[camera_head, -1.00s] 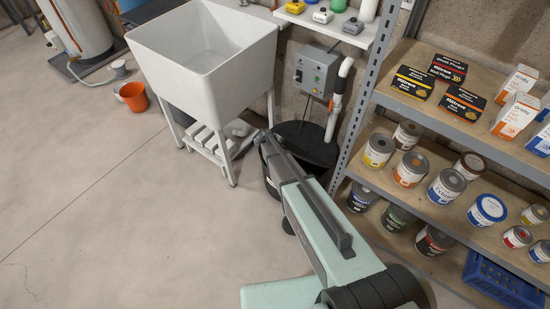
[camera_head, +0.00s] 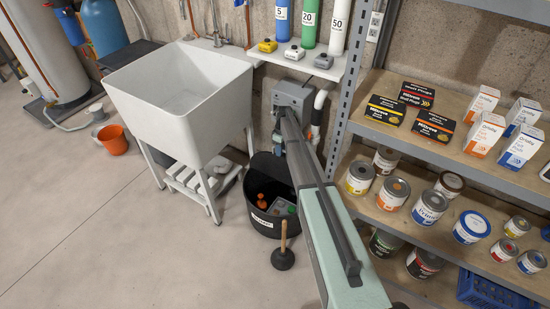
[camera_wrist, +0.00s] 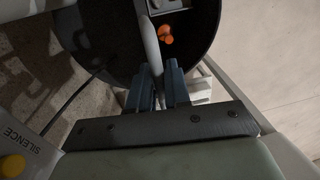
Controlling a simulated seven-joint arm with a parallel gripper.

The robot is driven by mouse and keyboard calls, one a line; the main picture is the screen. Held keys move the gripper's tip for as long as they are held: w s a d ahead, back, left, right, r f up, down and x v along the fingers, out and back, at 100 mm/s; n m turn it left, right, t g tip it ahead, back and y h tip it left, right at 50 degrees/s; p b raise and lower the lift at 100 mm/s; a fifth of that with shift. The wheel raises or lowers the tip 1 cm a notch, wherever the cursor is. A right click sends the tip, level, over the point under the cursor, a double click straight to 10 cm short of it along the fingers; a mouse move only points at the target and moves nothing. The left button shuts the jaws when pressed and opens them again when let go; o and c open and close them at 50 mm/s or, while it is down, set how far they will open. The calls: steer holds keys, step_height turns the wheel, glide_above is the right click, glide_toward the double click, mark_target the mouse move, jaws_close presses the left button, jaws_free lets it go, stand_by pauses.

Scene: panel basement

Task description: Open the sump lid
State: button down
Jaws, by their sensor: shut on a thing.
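The sump basin (camera_head: 262,226) is a black round tub on the floor, with a white label on its front. Its mouth is uncovered at the front, showing orange floats (camera_head: 261,202) and grey parts inside. The dark sump lid (camera_head: 268,170) stands tilted up at the back of the basin, partly behind my arm. My gripper (camera_head: 279,143) is above the basin's back, in front of the wall. In the wrist view my gripper (camera_wrist: 161,88) is shut on a narrow grey strip, apparently the lid's edge or handle; the contact is partly hidden. Orange floats show beyond the fingers.
A plunger (camera_head: 284,252) stands on the floor in front of the basin. A white utility sink (camera_head: 178,95) is at left. A shelf rack (camera_head: 450,225) with cans and boxes is close at right. A grey control box (camera_head: 290,97) is on the wall behind.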

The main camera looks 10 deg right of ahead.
steer(key=shift+w+d+f, duration=0.1)
steer(key=shift+w+d, duration=0.7)
steer(key=shift+d, duration=0.1)
steer(key=c, duration=1.3)
jaws_free()
steer(key=shift+o, duration=0.2)
step_height(320, 180, up, 14)
steer(key=w+d, duration=0.1)
steer(key=shift+w+f, duration=0.15)
steer(key=shift+d, duration=0.1)
